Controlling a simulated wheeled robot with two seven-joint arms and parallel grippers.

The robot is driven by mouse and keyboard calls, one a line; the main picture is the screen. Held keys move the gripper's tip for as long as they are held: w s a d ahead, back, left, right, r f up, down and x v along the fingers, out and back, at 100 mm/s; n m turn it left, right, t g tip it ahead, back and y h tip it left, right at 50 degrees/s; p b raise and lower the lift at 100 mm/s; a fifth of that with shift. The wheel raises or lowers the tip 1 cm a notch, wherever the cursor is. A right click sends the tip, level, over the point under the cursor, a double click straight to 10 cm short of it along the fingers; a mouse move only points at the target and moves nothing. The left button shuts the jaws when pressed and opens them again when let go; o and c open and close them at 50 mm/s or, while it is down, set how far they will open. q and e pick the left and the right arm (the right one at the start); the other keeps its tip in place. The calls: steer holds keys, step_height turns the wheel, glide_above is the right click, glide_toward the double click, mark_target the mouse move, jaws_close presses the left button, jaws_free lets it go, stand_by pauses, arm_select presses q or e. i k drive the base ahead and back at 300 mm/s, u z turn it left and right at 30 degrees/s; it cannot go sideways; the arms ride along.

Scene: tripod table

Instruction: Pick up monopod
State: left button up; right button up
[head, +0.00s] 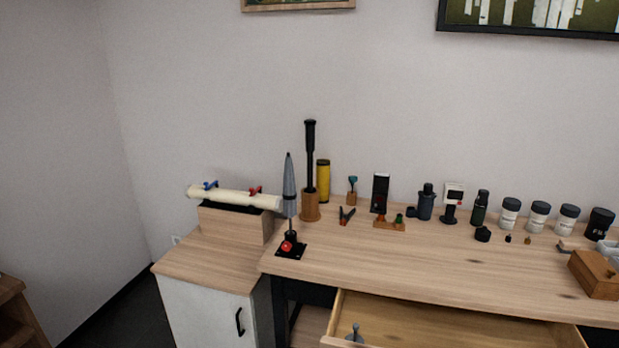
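A tall black pole with a thicker dark grip at its top, which looks like the monopod (311,150), stands upright in a round wooden holder (310,206) near the back left of the wooden table (440,262). Its lower end is hidden inside the holder. Neither of my grippers shows in the head view.
A folded grey umbrella (289,188) stands upright just left and in front, on a black base. A yellow cylinder (323,181) stands close on the right. A cream roll (232,198) lies on a wooden box at left. A drawer (440,325) is open at the front.

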mark_target(310, 124)
steer(key=u, duration=0.75)
steer(key=i, duration=0.5)
steer(key=u, duration=0.65)
steer(key=i, duration=0.9)
steer(key=z, duration=0.2)
